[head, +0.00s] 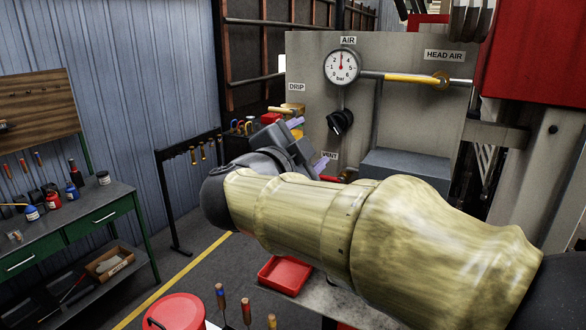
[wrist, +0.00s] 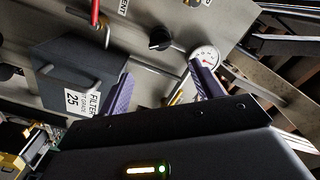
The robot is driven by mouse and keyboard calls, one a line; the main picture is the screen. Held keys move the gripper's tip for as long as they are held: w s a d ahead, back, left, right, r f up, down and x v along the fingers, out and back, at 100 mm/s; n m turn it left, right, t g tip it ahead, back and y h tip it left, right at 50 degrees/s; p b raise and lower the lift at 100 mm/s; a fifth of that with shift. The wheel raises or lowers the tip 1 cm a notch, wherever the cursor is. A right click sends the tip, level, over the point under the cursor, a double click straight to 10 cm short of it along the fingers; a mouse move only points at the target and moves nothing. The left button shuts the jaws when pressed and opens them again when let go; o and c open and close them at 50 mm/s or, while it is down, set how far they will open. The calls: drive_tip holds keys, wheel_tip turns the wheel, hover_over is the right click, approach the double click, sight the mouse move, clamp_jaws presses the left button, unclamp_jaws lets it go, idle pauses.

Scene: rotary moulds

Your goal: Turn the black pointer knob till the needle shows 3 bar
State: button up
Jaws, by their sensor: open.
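The black pointer knob (head: 340,122) is on the grey panel below the round white gauge (head: 342,67) labelled AIR. The gauge's red needle points straight up, at about 3 on the bar scale. My gripper (head: 308,143) is open and empty, its purple fingers to the left of and below the knob in the head view. In the wrist view the knob (wrist: 160,39) is beyond the open fingers (wrist: 161,84), apart from them. The gauge (wrist: 204,57) shows there near the right finger, partly hidden.
A grey filter box (head: 405,166) juts from the panel below and right of the knob; it also shows in the wrist view (wrist: 75,68). Pipes and a yellow-handled valve (head: 410,78) run right of the gauge. A red tray (head: 284,274) lies below my arm.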

drive_tip(key=b+v, duration=0.1)
drive_tip(key=v, duration=0.4)
drive_tip(key=w+d+f+n+t+y, duration=0.1)
drive_tip(key=w+d+f+n+y, duration=0.1)
drive_tip(key=w+f+n+y, duration=0.5)
drive_tip(key=d+f+n+g+y, duration=0.1)
drive_tip(key=d+f+n+g, duration=0.15)
drive_tip(key=f, duration=0.45)
drive_tip(key=d+f+n+g+y, duration=0.1)
drive_tip(key=f+n, duration=0.2)
drive_tip(key=f, duration=0.3)
drive_tip(key=s+d+f+n+g+h, duration=0.1)
drive_tip(key=s+d+f+g, duration=0.55)
drive_tip(key=s+f, duration=0.3)
drive_tip(key=s+d+f+n+g+h, duration=0.15)
drive_tip(key=s+d+f+g, duration=0.35)
drive_tip(key=s+d+f, duration=0.5)
wheel_tip(320, 180, down, 10)
drive_tip(key=w+a+b, duration=0.1)
drive_tip(key=a+b, duration=0.1)
drive_tip(key=b, duration=0.7)
